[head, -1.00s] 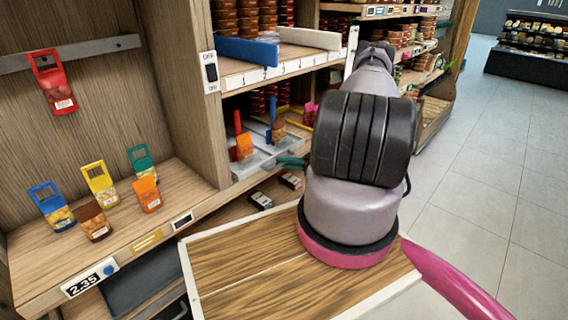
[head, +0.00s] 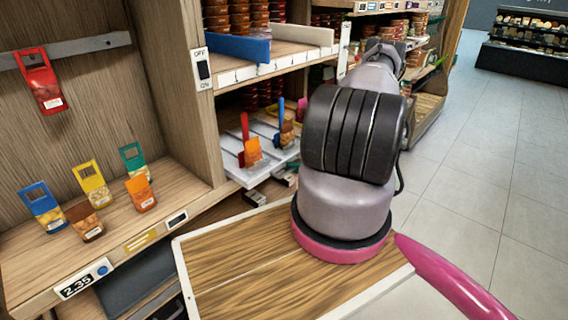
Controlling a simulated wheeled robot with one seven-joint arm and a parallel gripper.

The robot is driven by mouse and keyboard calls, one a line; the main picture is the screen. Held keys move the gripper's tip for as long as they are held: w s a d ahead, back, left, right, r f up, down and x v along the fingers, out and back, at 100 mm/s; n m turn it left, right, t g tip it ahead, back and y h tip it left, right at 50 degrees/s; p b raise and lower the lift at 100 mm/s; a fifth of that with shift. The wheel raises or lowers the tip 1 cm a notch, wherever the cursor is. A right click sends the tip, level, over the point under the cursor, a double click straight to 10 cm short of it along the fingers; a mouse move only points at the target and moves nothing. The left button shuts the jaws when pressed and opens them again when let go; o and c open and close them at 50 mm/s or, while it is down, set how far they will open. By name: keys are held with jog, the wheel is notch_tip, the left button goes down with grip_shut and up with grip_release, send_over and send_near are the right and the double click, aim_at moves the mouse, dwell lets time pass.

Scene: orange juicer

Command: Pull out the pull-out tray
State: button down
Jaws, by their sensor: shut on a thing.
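The pull-out tray (head: 258,176) is a pale grey-white tray in the lower bay of the middle shelf unit. Its front corner sticks out past the shelf's wooden side. An orange packet with a red upright (head: 251,152) and a brown-orange packet with a blue upright (head: 286,133) stand on it. The tray's right part is hidden behind my arm.
A shelf of packets (head: 143,193) stands at the left, with a red packet (head: 42,82) hanging above. A switch (head: 203,69) is on the upright post. Blue (head: 243,48) and cream (head: 302,34) dividers sit on the shelf above the tray. Open floor (head: 475,180) lies to the right.

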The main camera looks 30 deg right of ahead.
jog(key=s+d, duration=0.4)
jog(key=s, duration=0.7)
jog(key=s+d, duration=0.4)
jog(key=s, duration=0.7)
jog(key=c, duration=0.9)
grip_release()
jog(key=shift+o, duration=0.2)
jog(key=v, duration=1.1)
